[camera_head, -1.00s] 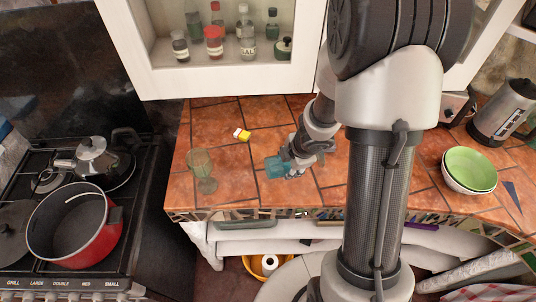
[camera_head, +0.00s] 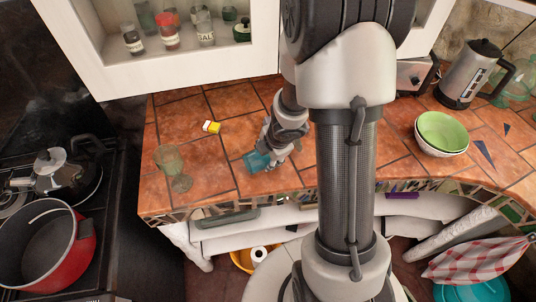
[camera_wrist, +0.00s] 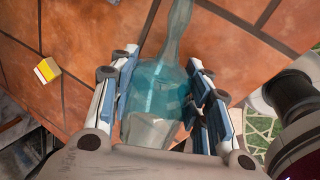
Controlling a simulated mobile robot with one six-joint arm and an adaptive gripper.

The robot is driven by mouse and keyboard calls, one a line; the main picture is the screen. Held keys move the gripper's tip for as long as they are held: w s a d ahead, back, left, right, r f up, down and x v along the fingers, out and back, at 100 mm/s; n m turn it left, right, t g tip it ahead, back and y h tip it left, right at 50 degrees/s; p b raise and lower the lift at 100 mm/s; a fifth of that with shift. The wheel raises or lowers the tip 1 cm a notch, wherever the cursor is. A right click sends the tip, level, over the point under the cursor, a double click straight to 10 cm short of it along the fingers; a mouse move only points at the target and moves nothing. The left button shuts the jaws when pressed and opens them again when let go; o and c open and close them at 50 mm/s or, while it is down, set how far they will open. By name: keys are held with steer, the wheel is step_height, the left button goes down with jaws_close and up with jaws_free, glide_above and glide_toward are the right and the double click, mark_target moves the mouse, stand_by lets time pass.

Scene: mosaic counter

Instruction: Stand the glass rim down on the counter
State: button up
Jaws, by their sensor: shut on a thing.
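My gripper (camera_wrist: 160,95) is shut on a see-through teal glass (camera_wrist: 155,85), with a finger on each side of its wide body. In the wrist view the glass narrows to a slim stem or neck that runs off the top edge; its far end is out of frame. In the head view the gripper (camera_head: 268,158) and the teal glass (camera_head: 256,162) are low over the tiled counter (camera_head: 215,170), near its front. I cannot tell whether the glass touches the counter. A second, greenish stemmed glass (camera_head: 170,160) stands upright on the counter to the left.
A small yellow and white box (camera_head: 211,127) lies behind, between the two glasses. Stacked bowls (camera_head: 442,133) and a kettle (camera_head: 469,75) stand at the right. The stove with a red pot (camera_head: 60,255) is at the left. A wall cabinet (camera_head: 170,70) hangs above.

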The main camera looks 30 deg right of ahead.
steer(key=shift+f, duration=0.3)
steer(key=shift+f+b, duration=0.5)
steer(key=shift+b, duration=0.1)
stand_by(0.3)
steer(key=shift+s+f, duration=0.25)
steer(key=shift+f, duration=0.05)
steer(key=shift+c, duration=0.4)
steer(key=shift+c, duration=0.6)
steer(key=o, duration=1.1)
steer(key=shift+o, duration=1.3)
steer(key=shift+w+f, duration=0.1)
steer(key=shift+w, duration=0.1)
steer(key=shift+o, duration=1.2)
